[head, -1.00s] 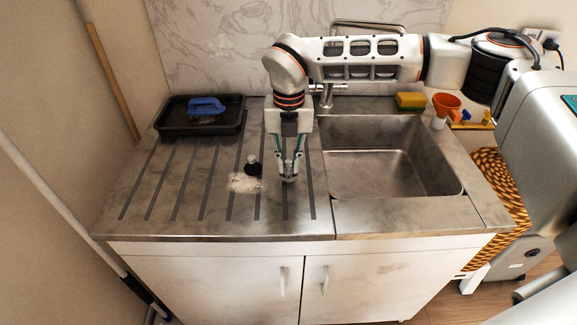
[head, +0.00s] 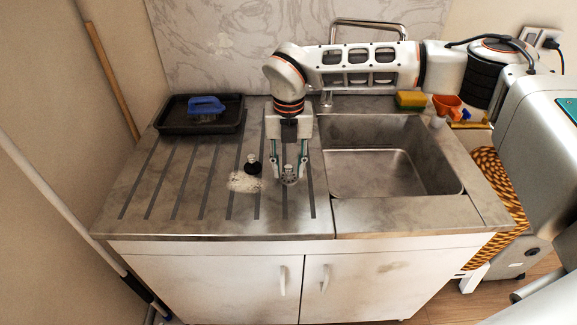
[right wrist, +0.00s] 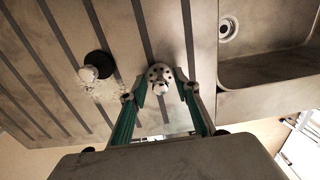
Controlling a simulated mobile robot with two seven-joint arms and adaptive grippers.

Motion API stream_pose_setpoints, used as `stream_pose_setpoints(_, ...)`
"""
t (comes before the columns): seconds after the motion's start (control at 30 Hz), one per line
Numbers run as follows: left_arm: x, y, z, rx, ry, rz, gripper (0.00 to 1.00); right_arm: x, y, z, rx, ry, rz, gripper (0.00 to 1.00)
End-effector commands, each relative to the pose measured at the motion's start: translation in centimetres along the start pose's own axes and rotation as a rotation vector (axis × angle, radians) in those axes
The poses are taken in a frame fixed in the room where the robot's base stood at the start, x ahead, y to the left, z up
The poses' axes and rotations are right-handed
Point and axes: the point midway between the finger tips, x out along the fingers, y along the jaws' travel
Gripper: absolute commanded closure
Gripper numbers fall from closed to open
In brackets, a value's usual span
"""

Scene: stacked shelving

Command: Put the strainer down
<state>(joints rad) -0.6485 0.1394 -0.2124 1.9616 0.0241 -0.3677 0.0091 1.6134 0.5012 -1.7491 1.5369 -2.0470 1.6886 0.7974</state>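The strainer (head: 289,177) is a small metal disc with holes and a knob. It lies on the grooved drainboard left of the sink. In the right wrist view the strainer (right wrist: 160,74) shows its holes and knob. My right gripper (head: 289,176) points down over it with its fingers spread to either side. The fingertips are apart from it in the right wrist view (right wrist: 158,94), so the gripper is open and holds nothing. My left gripper is not in view.
A black plug (head: 252,167) and a whitish crumbly patch (head: 244,183) lie just left of the strainer. A black tray (head: 171,126) with a blue brush (head: 206,105) stands at the back left. The sink basin (head: 370,175) is right. A sponge (head: 410,100) and orange funnel (head: 446,104) sit behind it.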

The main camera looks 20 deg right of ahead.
Motion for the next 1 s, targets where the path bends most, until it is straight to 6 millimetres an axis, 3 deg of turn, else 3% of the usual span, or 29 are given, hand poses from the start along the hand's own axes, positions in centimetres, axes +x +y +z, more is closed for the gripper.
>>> stream_pose_setpoints(0.6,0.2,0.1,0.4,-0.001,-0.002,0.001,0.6,-10.6,0.0,0.1,0.0,-0.003,0.001,0.69)
stream_pose_setpoints(0.8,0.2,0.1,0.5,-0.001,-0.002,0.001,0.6,-12.0,0.0,0.0,-0.001,-0.002,0.001,0.69)
stream_pose_setpoints(1.0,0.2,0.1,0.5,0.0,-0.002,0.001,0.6,-12.1,0.0,0.0,-0.001,0.0,0.0,0.69)
